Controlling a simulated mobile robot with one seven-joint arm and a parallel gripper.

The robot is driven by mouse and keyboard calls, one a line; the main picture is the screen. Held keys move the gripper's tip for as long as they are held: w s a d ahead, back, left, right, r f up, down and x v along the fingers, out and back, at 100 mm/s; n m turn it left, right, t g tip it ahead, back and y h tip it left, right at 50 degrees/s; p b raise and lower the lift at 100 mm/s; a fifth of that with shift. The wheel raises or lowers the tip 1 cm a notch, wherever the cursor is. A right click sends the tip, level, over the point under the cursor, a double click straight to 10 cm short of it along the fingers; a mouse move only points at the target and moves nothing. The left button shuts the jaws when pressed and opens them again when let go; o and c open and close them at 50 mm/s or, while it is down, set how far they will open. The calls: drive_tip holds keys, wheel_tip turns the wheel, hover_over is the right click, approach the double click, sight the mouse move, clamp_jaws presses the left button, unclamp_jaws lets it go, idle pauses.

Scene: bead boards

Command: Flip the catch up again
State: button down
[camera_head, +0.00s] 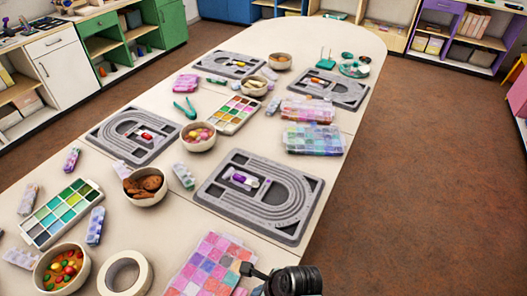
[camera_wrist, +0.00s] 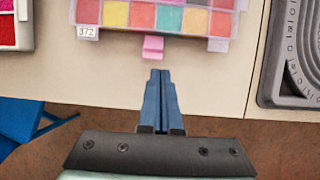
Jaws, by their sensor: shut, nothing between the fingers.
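A flat clear bead box (camera_wrist: 180,34) with coloured compartments and a "372" label lies at the top of the wrist view. Its pink catch (camera_wrist: 153,47) sticks out from the near edge towards me. My gripper (camera_wrist: 160,72) has blue fingers pressed together and empty. The fingertips sit just short of the catch and slightly right of it, seemingly apart from it. In the head view the box (camera_head: 208,262) seems to be the pink and purple one at the bottom, cut by the frame, with my gripper (camera_head: 248,269) at its right side. The catch is not clear there.
A grey bead board (camera_wrist: 272,92) lies right of the box in the wrist view; it is the near board (camera_head: 297,226) in the head view. A red-celled tray (camera_wrist: 25,40) lies at left. A tape roll (camera_head: 107,272) and bowls crowd the table's left. Bare floor lies rightward.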

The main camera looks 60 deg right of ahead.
sight(249, 294)
drive_tip(key=shift+x, duration=1.75)
drive_tip(key=shift+r, duration=0.15)
drive_tip(key=shift+w+r+g+p, duration=0.15)
drive_tip(key=shift+g+p, duration=0.15)
drive_tip(key=shift+p, duration=0.15)
